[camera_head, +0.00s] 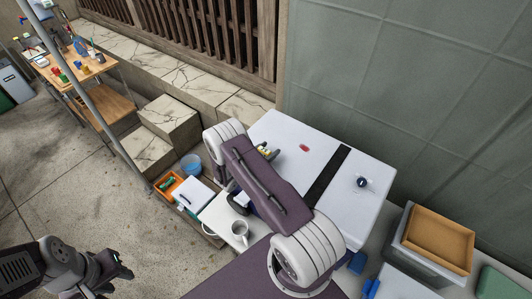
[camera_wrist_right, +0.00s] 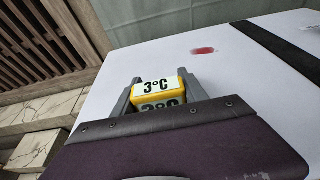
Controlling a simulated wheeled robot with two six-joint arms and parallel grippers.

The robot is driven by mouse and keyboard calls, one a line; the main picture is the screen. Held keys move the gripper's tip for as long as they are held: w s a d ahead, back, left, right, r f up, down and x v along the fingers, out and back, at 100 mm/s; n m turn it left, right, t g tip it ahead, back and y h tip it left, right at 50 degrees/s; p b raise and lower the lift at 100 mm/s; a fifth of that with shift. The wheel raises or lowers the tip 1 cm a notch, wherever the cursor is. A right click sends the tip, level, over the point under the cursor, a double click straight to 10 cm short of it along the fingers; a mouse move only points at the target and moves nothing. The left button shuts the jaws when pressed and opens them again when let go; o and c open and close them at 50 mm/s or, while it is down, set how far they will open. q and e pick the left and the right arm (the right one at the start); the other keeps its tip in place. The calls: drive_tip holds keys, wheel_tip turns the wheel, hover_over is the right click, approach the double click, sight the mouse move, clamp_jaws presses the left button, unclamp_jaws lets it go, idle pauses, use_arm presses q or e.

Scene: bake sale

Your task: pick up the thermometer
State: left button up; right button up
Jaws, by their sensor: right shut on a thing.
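In the head view the yellow thermometer (camera_head: 264,149) shows small beside my right arm, over the left part of a white box top; my arm hides part of the gripper. I cannot tell whether it touches the box. My left gripper (camera_head: 122,268) is low at the left, over the paved ground, away from the box; its finger opening is unclear.
The white box (camera_head: 318,150) has a black strap (camera_head: 325,175), a red mark and a small round dark-and-white item (camera_head: 362,183). A white mug (camera_head: 239,231), blue bucket (camera_head: 191,163) and orange crate (camera_head: 171,199) stand left of it. A brown tray (camera_head: 440,240) is right.

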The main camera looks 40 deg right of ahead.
wheel_tip(320, 180, up, 18)
drive_tip(key=b, duration=0.4)
idle(0.3)
